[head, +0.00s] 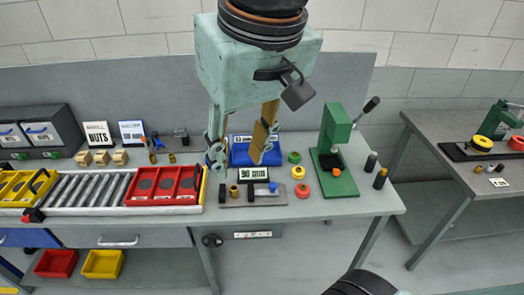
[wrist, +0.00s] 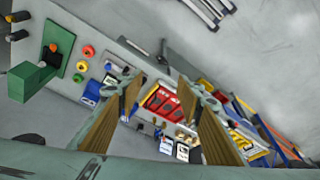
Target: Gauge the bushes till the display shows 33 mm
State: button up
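A display (head: 253,172) reads "90 mm" behind a grey gauge base (head: 253,199) near the bench's front edge. A brass bush (head: 234,191) stands at the gauge's left, beside a dark block (head: 222,193); a blue piece (head: 273,187) is on its right. Two small brass-and-dark pieces, possibly bushes (head: 152,158), stand farther left. A blue tray (head: 240,158) behind the display has a partly hidden card, seemingly reading "33 mm". My gripper (head: 238,163) is open and empty, above the blue tray and display. Its spread fingers also show in the wrist view (wrist: 170,100).
A red tray (head: 163,198) with dark round pieces sits on a roller conveyor (head: 90,190) at left. A green lever press (head: 335,150) stands right, beside red, yellow and green round pieces (head: 298,172). A second bench (head: 465,160) is at far right.

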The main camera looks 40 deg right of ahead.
jog(key=w+d+f+m+g+b, duration=0.1)
jog(key=w+d+f, duration=0.1)
jog(key=w+d, duration=0.15)
jog(key=w+d+f+m, duration=0.1)
jog(key=w+d+f, duration=0.15)
jog(key=w, duration=0.25)
jog(key=m+g+b, duration=0.2)
jog(key=m+b, duration=0.3)
jog(key=m, duration=0.2)
send_over(273, 184)
notch_tip(273, 184, down, 26)
jog(key=f, duration=0.1)
jog(key=shift+a+r, duration=0.1)
jog(key=shift+r, duration=0.15)
jog(key=shift+s+f, duration=0.1)
jog(key=shift+f+b, duration=0.6)
jog(key=shift+f, duration=6.2)
jog(key=shift+c, duration=0.2)
grip_shut()
